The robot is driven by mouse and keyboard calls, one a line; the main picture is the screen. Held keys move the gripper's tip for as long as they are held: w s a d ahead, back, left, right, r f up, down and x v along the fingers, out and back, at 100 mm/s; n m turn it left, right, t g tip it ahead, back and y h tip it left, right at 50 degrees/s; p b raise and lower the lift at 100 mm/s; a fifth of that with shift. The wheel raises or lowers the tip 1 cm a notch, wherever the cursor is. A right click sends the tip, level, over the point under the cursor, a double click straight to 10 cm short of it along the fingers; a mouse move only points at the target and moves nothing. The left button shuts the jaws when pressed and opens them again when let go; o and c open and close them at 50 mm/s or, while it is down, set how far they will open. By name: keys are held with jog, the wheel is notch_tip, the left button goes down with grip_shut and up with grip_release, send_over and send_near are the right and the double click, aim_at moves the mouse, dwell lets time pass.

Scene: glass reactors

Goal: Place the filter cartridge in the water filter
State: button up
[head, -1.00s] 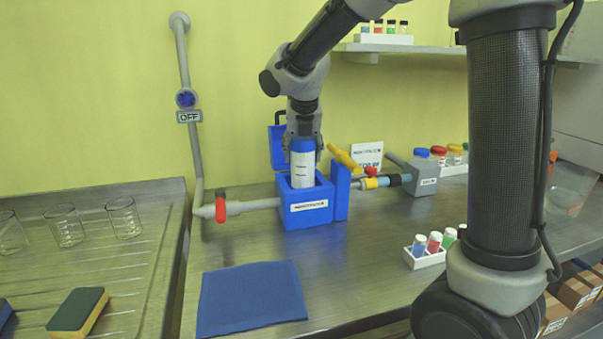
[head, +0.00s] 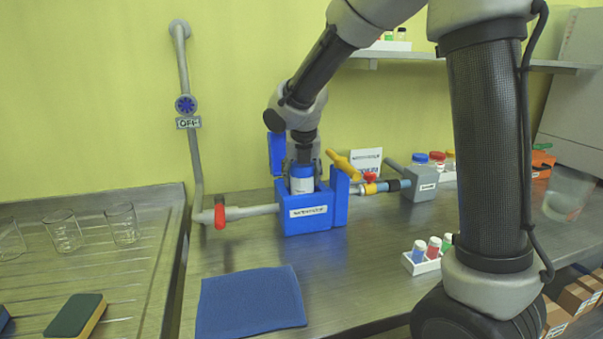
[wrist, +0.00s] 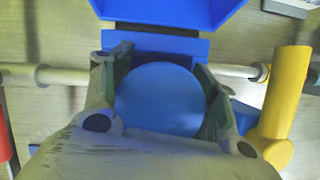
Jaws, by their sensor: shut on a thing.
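The water filter is a blue box (head: 308,221) with a white label, on the metal counter in the head view. Its blue lid (head: 277,154) stands open at the back. The filter cartridge (head: 302,184), white with a blue top, is upright and partly inside the box, its lower part hidden by the front wall. My gripper (head: 303,166) is shut on the cartridge's top from above. In the wrist view the cartridge's round blue top (wrist: 160,98) sits between the two fingers, and the open lid (wrist: 170,10) is beyond it.
A yellow handle (head: 343,164) stands close at the box's right. Grey pipes with a red valve (head: 220,214) join at left. A blue cloth (head: 250,301) lies in front, and a vial rack (head: 422,262) stands to the right.

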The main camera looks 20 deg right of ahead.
jog(key=o, duration=1.1)
jog(key=shift+f, duration=0.2)
jog(key=shift+r, duration=0.1)
